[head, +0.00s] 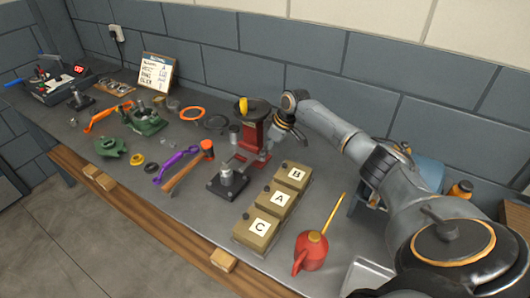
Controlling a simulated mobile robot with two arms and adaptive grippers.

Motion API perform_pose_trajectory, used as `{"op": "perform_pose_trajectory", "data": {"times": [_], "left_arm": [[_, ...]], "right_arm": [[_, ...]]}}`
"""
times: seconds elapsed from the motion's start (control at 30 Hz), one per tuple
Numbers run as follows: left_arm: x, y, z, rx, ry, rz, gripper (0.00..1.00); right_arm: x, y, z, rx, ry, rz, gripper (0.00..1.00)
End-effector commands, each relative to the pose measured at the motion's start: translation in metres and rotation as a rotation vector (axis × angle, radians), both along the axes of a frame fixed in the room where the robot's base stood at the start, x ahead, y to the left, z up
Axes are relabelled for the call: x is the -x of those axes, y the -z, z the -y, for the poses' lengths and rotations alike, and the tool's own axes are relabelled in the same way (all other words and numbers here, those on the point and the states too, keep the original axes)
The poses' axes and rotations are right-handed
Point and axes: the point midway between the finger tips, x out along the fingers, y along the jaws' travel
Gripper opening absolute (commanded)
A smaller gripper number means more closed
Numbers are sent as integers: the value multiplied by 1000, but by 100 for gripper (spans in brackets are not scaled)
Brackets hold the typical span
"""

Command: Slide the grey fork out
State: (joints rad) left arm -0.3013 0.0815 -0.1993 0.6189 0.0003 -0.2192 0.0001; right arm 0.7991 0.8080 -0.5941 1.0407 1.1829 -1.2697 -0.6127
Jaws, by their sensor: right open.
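A green casing half (151,127) sits open on the bench at left centre, with small grey parts in it. Another green casing piece (111,147) lies in front of it to the left. An orange fork-like part (100,118) lies beside the casing, and a purple one (172,163) lies nearer the front. I cannot pick out the grey fork with certainty at this size. My right gripper (284,137) is open and empty, beside the red press, well to the right of the casing. My left gripper is not in view.
A red press (252,135) stands mid-bench beside my gripper. A hammer (190,165), a black stand (228,183), boxes marked A (276,201), B (292,176) and C (257,226), and a red oil can (311,251) crowd the front. A sign (156,72) leans behind.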

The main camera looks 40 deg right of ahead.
Motion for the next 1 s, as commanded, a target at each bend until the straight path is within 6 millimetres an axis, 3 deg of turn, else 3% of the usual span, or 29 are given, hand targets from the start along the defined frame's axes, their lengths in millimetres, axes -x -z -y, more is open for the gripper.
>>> {"op": "perform_pose_trajectory", "data": {"times": [0.2, 0.43, 0.63, 1.0], "left_arm": [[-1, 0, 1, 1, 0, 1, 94], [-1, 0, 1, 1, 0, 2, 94], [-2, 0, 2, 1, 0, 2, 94], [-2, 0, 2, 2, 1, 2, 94]], "right_arm": [[16, -45, 12, 5, 0, 3, 47], [28, -81, 20, 3, 2, 2, 47], [33, -92, 22, 1, 1, -1, 47], [33, -93, 22, 1, 1, -1, 47]]}}
